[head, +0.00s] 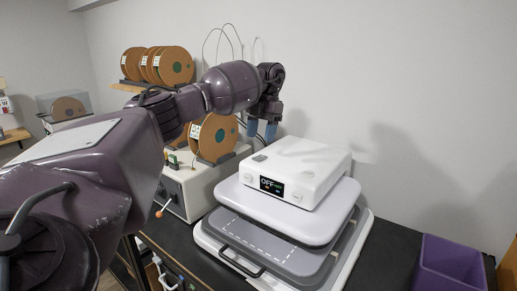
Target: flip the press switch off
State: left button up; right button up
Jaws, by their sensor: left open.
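The press (230,192) is a white and grey flat machine on a dark worktop. Its white control box (310,166) sits on the upper plate, with a small dark display (271,187) that reads OFF. A small grey piece (260,157), which looks like the switch, lies on the box's top at the back left corner; its position is too small to tell. My left gripper (262,130) points down with its blue fingertips apart and empty, just above and behind that corner. My right gripper is out of view.
A beige machine (190,188) with an orange-tipped lever (159,213) stands left of the press, with a brown spool (213,137) on it. More spools (173,66) sit on a wall shelf. A purple bin (449,265) stands at the right. The worktop between press and bin is clear.

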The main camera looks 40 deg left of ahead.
pick_arm(q)
jog(key=v, duration=0.5)
jog(key=shift+p, duration=0.3)
dwell(0.4)
